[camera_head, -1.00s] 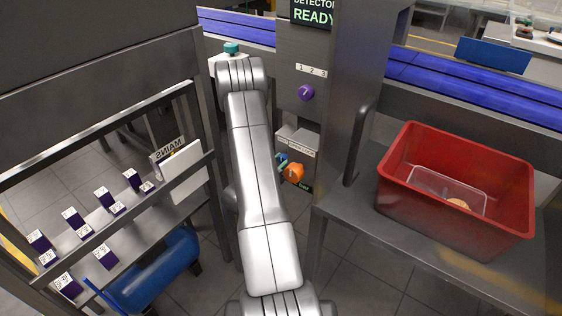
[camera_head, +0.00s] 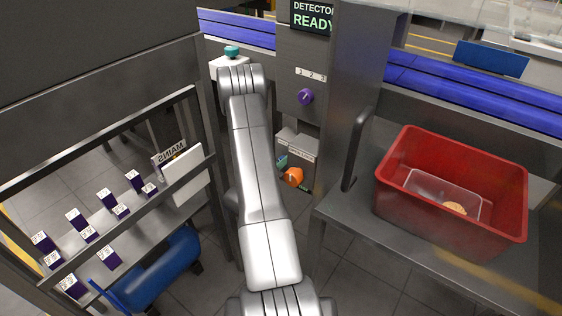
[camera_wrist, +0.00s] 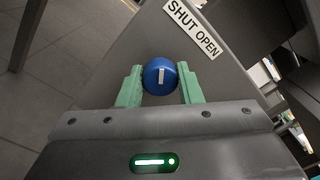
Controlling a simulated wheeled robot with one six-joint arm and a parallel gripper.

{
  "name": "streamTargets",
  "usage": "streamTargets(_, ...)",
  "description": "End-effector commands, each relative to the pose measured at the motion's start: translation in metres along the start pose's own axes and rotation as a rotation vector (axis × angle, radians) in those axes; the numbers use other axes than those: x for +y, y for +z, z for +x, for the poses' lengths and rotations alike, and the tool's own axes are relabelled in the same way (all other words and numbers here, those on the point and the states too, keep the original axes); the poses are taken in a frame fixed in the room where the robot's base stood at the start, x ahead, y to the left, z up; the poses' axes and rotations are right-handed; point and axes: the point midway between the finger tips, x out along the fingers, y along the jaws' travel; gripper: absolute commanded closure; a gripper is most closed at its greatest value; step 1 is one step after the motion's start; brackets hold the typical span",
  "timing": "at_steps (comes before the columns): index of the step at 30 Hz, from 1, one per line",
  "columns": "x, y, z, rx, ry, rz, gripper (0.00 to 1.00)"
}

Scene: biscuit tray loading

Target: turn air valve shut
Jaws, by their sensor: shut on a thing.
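The air valve is a round blue knob (camera_wrist: 160,76) with a white bar mark, on a grey panel in the wrist view. A "SHUT OPEN" label (camera_wrist: 190,27) is above and right of it. The bar points nearly straight up in the picture, closer to SHUT than to OPEN. My gripper (camera_wrist: 160,84) has its green fingers on either side of the knob, shut on it. In the head view only a small teal bit of my gripper (camera_head: 282,161) shows; my arm and the panel edge hide most of it, and I cannot make out the blue knob there.
An orange knob (camera_head: 292,177) sits just below. A purple knob (camera_head: 306,97) under a "1 2 3" label is higher on the column. A red crate (camera_head: 450,215) holding a clear tray stands on the right table. A rack with small boxes (camera_head: 78,219) is at left.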

Motion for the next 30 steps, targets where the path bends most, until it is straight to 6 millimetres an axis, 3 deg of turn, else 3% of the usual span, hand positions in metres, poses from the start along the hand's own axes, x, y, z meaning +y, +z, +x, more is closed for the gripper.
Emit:
streamTargets(18,-0.0006,0.0012,-0.0003,-0.019,-0.002,-0.576,0.91)
streamTargets(30,0.0003,0.0006,-0.0001,-0.026,-0.004,-0.829,0.91)
